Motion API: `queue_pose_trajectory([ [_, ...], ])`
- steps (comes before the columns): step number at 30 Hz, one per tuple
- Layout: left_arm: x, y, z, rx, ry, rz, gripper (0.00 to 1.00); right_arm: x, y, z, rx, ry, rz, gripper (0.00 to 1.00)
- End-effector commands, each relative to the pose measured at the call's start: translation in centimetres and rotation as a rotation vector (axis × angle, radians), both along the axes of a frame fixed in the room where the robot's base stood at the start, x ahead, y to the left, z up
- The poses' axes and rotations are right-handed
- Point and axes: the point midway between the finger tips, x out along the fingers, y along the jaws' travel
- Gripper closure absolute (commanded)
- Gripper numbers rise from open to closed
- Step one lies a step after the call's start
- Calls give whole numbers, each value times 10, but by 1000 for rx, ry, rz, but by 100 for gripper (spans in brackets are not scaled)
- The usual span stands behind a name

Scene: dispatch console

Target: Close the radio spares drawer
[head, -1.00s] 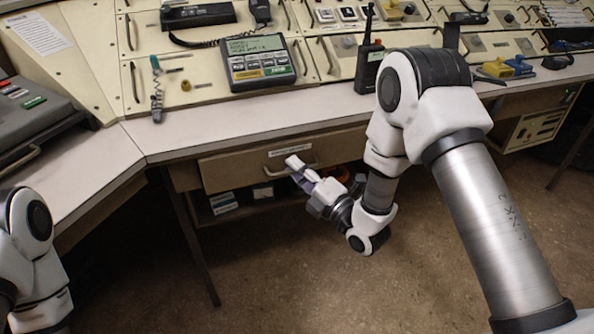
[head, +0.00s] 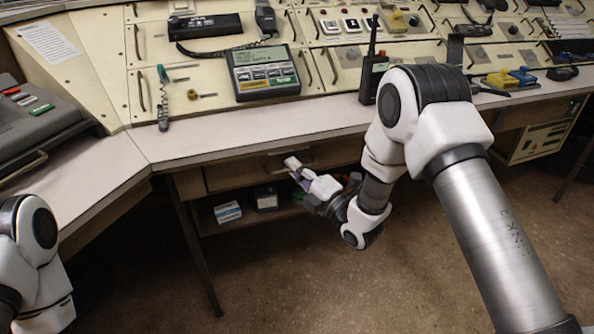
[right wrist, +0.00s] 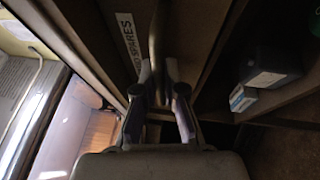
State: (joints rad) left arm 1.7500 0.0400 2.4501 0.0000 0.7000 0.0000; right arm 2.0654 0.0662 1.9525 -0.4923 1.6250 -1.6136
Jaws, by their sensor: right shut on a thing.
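The radio spares drawer (head: 235,175) is a wooden drawer under the desk edge, with its front now in the worktop's shadow. I cannot tell whether it is fully flush. Its label (right wrist: 129,38), partly readable as "SPARES", and its bar handle (right wrist: 157,35) show in the right wrist view. My right gripper (head: 294,166) is at the drawer front, shut on the handle. The fingers (right wrist: 163,90) stand on both sides of the bar in the right wrist view. Only part of my left arm shows at the lower left of the head view; its gripper is out of view.
The worktop (head: 240,126) overhangs the drawer. An open shelf (head: 240,220) below holds small boxes, including a white-and-blue one (head: 228,212). A handheld radio (head: 371,75) stands near the worktop edge. A desk leg (head: 196,250) stands left of the drawer. The floor in front is clear.

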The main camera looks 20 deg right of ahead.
Motion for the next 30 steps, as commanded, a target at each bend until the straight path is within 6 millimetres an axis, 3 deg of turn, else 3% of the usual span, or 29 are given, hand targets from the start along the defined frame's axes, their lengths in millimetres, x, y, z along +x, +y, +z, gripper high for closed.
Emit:
queue_pose_trajectory([
  [17, 0, 0, 0, 0, 0, 0, 44, -3, -3, 1, 0, -4, -3, 79],
  [20, 0, 0, 0, 0, 0, 0, 44, -17, -10, -2, 2, -2, -6, 79],
  [30, 0, 0, 0, 0, 0, 0, 44, -90, -45, -17, 4, -1, -8, 79],
])
